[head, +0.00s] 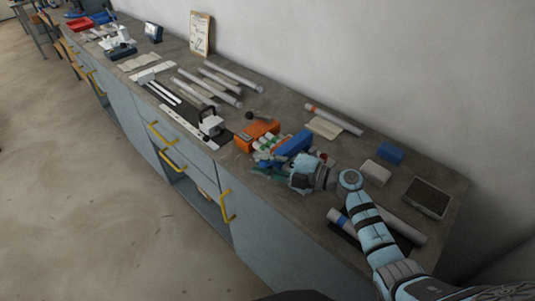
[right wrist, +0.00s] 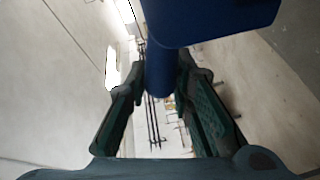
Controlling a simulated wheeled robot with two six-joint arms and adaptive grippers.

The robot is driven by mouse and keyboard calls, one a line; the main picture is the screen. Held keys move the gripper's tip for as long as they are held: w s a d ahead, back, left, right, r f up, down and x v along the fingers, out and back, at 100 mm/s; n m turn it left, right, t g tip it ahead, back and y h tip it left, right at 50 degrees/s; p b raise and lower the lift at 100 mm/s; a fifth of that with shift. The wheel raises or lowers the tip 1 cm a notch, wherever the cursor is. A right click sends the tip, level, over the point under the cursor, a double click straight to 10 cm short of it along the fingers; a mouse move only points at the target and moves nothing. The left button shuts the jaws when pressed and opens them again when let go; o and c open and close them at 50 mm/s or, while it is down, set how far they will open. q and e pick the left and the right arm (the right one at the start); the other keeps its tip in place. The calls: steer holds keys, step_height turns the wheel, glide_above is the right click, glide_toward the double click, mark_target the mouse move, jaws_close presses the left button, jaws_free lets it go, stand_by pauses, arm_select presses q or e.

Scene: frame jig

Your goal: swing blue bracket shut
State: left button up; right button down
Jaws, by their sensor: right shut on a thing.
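The blue bracket (head: 294,143) is at the orange jig block (head: 256,133) on the bench in the head view, slanting up to the right beside several pale green-tipped tubes. In the right wrist view the blue bracket (right wrist: 215,18) fills the top, and its round blue post (right wrist: 159,72) hangs between my fingers. My right gripper (head: 268,169) is at the bench's front side, just below the bracket. It is shut on the bracket's post, with its fingers (right wrist: 161,85) on both sides. The fingertip contact is partly hidden by the post. My left gripper is not in view.
A white block (head: 376,172), a blue block (head: 390,153) and a dark-topped box (head: 427,197) stand to the right. Several pale rods (head: 206,85) lie to the left. A black-handled white device (head: 210,123) stands left of the jig. The wall closes off the bench's back.

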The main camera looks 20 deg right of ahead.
steer(key=shift+s+a+f, duration=0.1)
steer(key=shift+f, duration=0.25)
steer(key=c, duration=1.4)
jaws_free()
steer(key=shift+o, duration=0.2)
steer(key=v, duration=1.2)
steer(key=shift+r, duration=0.1)
